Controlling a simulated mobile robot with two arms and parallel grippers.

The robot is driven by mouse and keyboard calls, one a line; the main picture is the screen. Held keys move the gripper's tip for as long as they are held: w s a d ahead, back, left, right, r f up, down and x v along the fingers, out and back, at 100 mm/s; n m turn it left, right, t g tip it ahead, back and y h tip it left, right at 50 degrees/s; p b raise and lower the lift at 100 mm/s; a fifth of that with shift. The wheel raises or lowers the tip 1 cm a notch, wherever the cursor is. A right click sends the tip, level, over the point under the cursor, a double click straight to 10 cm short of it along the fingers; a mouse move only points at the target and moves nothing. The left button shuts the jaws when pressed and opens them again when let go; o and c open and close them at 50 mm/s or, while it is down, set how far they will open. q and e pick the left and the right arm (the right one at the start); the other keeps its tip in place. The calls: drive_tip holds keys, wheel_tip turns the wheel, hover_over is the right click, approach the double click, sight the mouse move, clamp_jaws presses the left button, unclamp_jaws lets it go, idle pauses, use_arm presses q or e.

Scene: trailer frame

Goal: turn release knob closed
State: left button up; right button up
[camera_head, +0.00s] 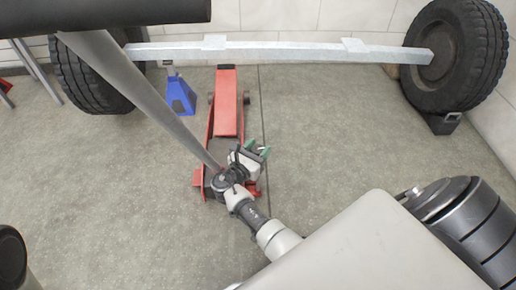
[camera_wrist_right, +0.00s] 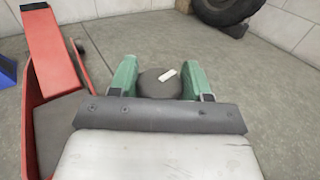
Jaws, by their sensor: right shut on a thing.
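The release knob (camera_wrist_right: 152,86) shows in the right wrist view as a dark round disc with a small white mark on its face. My right gripper (camera_wrist_right: 160,82) has its two green fingers on either side of the knob and is shut on it. In the head view my right gripper (camera_head: 258,149) is at the near end of the red floor jack (camera_head: 229,100), beside the base of its handle. The knob is too small or hidden to make out there. The jack also shows at the left of the wrist view (camera_wrist_right: 54,48). My left gripper is not in view.
The jack's grey handle (camera_head: 140,88) slants up left to a black grip (camera_head: 110,12). Behind stand a metal axle beam (camera_head: 280,50), tires at left (camera_head: 88,80) and right (camera_head: 455,60), and a blue jack stand (camera_head: 180,95). The floor right of the jack is clear.

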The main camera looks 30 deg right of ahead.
drive_tip(key=shift+m+g+h, duration=0.3)
drive_tip(key=shift+m+g, duration=0.1)
drive_tip(key=shift+g, duration=0.2)
drive_tip(key=o, duration=0.9)
